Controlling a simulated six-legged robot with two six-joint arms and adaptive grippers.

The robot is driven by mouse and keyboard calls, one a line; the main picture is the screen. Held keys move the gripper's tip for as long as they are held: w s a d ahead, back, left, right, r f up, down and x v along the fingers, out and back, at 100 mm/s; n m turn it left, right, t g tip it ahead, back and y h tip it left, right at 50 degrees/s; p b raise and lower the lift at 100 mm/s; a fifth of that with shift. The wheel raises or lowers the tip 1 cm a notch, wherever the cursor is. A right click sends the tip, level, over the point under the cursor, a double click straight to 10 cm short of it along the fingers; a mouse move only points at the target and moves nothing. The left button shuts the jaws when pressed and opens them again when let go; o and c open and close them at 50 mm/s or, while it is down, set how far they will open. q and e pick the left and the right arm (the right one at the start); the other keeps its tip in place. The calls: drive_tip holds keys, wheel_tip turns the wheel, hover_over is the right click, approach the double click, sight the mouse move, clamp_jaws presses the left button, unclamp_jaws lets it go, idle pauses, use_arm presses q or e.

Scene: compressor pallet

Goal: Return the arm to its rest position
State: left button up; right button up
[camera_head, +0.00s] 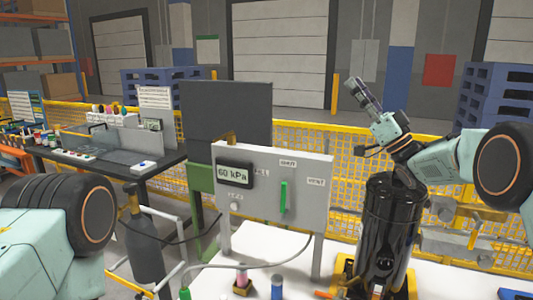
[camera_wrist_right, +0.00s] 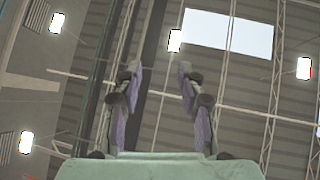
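My right arm (camera_head: 445,160) comes in from the right, and its forearm is raised above the black cylinder. My right gripper (camera_head: 360,91) points up and to the left, clear of the panel and the cylinder. In the right wrist view my right gripper (camera_wrist_right: 160,78) has its two fingers apart with nothing between them, and behind them are only the ceiling and lamps. Of my left arm (camera_head: 60,235) only a teal link and a dark round joint show at the lower left. My left gripper is out of view.
A grey panel (camera_head: 305,185) with a "60 kPa" display and a green lever stands on the white table (camera_head: 315,291). A glossy black cylinder (camera_head: 388,235) stands right of it. A yellow mesh fence (camera_head: 340,143) runs behind. A workbench (camera_head: 105,158) is at left.

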drive_tip(key=w+f+m+t+h, duration=0.2)
drive_tip(key=f+m+h, duration=0.35)
drive_tip(key=f, duration=0.35)
drive_tip(key=w+f+m+t+h, duration=0.15)
drive_tip(key=f+m+h, duration=0.35)
drive_tip(key=f, duration=0.5)
drive_tip(key=s+f+m+g+h, duration=0.1)
drive_tip(key=s+f+g+h, duration=0.3)
drive_tip(key=f, duration=0.8)
drive_tip(key=s+f+g+h, duration=0.1)
drive_tip(key=s+f+h, duration=0.4)
drive_tip(key=f, duration=0.7)
drive_tip(key=s+f+g+h, duration=0.1)
drive_tip(key=s+f+g, duration=0.3)
drive_tip(key=s+f, duration=0.55)
drive_tip(key=s+f+g, duration=0.4)
drive_tip(key=s+f, duration=0.1)
drive_tip(key=s, duration=1)
drive_tip(key=s+d+f+n+g+h+b, duration=0.15)
drive_tip(key=s+g, duration=0.55)
drive_tip(key=s, duration=1.7)
use_arm(q)
wheel_tip(320, 180, down, 29)
drive_tip(key=b, duration=2.7)
drive_tip(key=shift+w, duration=0.3)
use_arm(e)
wheel_tip(320, 180, down, 27)
drive_tip(key=shift+w+f, duration=0.15)
drive_tip(key=shift+w, duration=0.25)
